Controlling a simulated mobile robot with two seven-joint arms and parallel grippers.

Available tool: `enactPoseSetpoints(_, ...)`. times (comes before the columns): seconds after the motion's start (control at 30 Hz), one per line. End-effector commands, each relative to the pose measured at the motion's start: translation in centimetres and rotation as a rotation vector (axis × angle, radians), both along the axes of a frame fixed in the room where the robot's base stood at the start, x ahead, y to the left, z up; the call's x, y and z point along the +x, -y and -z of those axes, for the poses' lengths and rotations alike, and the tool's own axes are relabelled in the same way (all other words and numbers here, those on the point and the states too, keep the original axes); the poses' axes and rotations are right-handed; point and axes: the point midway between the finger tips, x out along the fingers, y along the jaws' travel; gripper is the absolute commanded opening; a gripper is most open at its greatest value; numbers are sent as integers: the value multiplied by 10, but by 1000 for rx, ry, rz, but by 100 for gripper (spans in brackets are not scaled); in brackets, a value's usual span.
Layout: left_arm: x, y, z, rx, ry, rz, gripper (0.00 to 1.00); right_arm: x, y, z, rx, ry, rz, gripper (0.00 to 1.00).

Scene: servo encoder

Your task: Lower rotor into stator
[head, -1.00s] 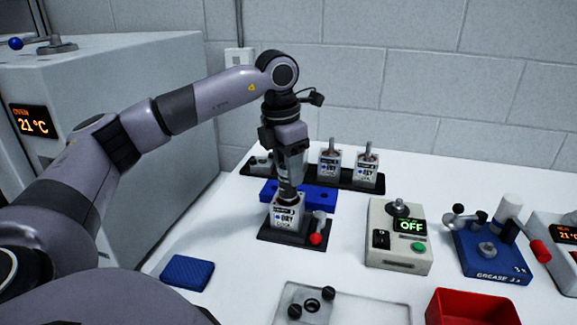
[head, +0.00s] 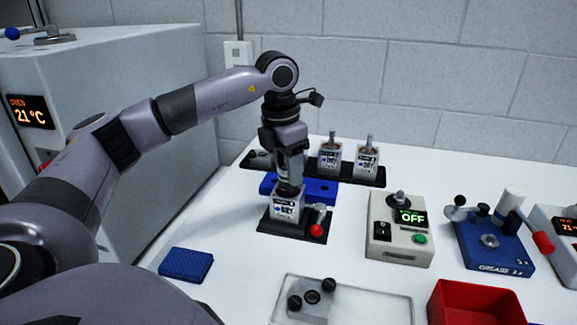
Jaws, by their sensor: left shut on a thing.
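The stator (head: 286,209) is a white box with a label reading DRY. It sits upright in a black fixture (head: 276,229) with a red-knobbed lever (head: 316,230). My left gripper (head: 289,184) points straight down directly over the stator, its fingertips close to the stator's top. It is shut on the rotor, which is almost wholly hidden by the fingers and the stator. I cannot tell how deep the rotor sits in the stator's bore. My right gripper is not in view.
Behind stand a blue block (head: 322,191) and a black rack (head: 372,181) with two more white units (head: 329,158). To the right are a control box reading OFF (head: 386,247), a blue grease station (head: 492,260) and a red bin (head: 474,306). A blue pad (head: 186,265) lies front left.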

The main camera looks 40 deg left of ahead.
Motion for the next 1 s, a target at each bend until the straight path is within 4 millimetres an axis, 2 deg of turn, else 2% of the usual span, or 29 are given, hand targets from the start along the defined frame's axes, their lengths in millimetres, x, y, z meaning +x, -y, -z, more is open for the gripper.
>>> enactPoseSetpoints(0.7,0,0,19,-1,4,0,0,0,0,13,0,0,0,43)
enactPoseSetpoints(1.0,0,0,19,-1,4,0,0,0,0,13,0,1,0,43)
